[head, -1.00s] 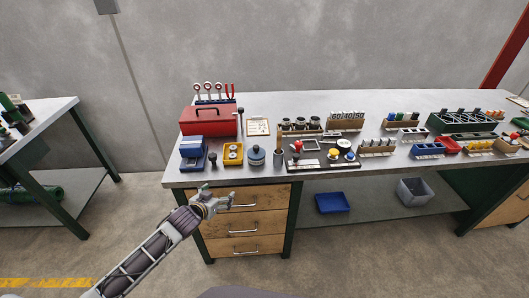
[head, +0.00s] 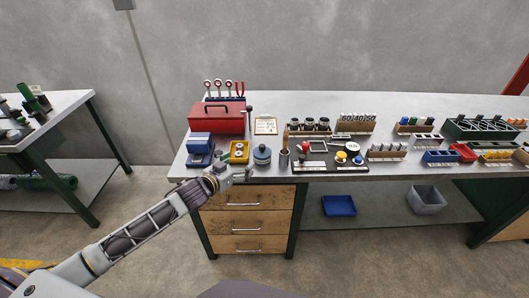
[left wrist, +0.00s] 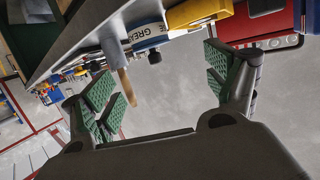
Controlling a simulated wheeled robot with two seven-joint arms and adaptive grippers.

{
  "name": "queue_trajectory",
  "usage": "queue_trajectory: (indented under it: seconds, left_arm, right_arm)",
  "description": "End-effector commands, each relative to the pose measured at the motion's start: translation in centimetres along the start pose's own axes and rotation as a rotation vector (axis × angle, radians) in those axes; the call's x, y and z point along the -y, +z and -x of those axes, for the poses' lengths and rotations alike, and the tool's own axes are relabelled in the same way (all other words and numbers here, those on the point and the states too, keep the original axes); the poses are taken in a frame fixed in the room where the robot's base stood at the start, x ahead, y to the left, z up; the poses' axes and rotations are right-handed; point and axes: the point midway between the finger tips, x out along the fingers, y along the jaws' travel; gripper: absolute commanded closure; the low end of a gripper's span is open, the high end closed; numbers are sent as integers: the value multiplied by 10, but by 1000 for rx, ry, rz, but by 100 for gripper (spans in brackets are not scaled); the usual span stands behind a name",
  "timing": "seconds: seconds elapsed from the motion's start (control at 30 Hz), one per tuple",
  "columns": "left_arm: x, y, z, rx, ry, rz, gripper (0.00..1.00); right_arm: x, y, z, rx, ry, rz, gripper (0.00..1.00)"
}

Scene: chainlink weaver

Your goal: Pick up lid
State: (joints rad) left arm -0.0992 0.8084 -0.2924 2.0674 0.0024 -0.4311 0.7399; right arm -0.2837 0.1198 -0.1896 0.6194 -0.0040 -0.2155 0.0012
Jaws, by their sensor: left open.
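A small round grease tin (head: 262,159) with a blue-grey lid (head: 262,151) and dark knob stands near the front edge of the workbench. In the left wrist view, which is turned over, the tin shows its GREASE label (left wrist: 146,31), and the lid (left wrist: 151,43) with its knob hangs downward in the picture. My left gripper (head: 244,174) is just in front of and below the tin, by the bench edge. Its green-padded fingers (left wrist: 168,92) are wide apart and empty, with the lid beyond them, apart from it. My right gripper is not in view.
A red toolbox (head: 216,118) is behind. A blue device (head: 199,150) is further left. Wooden drawers (head: 245,222) lie below the bench edge.

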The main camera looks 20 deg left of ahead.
Motion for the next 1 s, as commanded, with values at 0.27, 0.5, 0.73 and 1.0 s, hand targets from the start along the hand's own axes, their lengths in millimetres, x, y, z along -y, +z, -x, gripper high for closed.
queue_trajectory:
  seconds: [0.27, 0.5, 0.73, 1.0]
  left_arm:
    - [2, -26, -1, -59, 49, -2, 13]
    - [2, -26, -1, -61, 50, -1, 13]
    - [2, -26, -4, -61, 49, -1, 13]
    - [2, -27, -16, -61, 48, 0, 13]
  right_arm:
    - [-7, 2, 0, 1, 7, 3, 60]
    - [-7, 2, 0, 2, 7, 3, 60]
    - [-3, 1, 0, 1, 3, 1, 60]
    - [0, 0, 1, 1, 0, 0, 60]
